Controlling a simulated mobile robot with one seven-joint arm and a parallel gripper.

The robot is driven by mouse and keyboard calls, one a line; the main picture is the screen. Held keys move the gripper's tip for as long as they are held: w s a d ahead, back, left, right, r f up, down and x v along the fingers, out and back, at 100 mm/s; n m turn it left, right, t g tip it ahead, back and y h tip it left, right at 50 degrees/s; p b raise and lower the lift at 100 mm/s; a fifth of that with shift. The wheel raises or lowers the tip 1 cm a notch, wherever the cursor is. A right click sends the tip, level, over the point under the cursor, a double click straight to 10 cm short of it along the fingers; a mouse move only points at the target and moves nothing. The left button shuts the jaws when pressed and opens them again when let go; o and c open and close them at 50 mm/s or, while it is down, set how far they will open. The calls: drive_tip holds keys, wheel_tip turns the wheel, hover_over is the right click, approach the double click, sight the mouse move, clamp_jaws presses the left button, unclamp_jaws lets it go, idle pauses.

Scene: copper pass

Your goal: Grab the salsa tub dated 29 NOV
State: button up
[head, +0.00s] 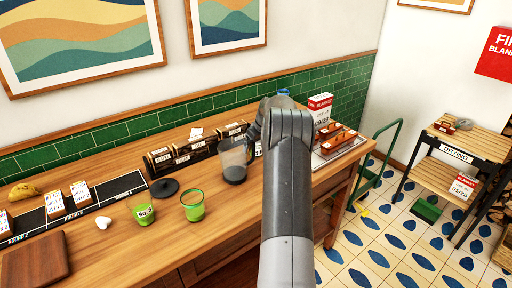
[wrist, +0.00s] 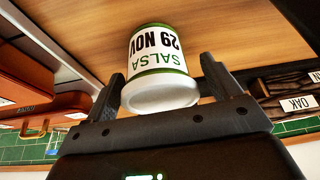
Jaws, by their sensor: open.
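The salsa tub (wrist: 157,60) shows in the wrist view as a white tub with green bands, its label reading "SALSA" and "29 NOV" upside down in the picture. My gripper (wrist: 162,78) is open, with one dark finger on each side of the tub. The near white end of the tub is close to the gripper body; I cannot tell whether either finger touches it. In the head view my arm reaches over the wooden counter (head: 120,250) and hides this tub and the fingertips.
A clear jug (head: 234,160) with dark contents stands just left of my arm. Two green cups (head: 191,205) (head: 143,213) and a black lid (head: 165,188) are farther left. Labelled boxes (head: 181,154) line the wall. A tray (head: 340,146) with reddish-brown items lies to the right.

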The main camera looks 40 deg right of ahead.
drive_tip(key=c, duration=1)
drive_tip(key=shift+c, duration=0.3)
drive_tip(key=shift+r, duration=0.1)
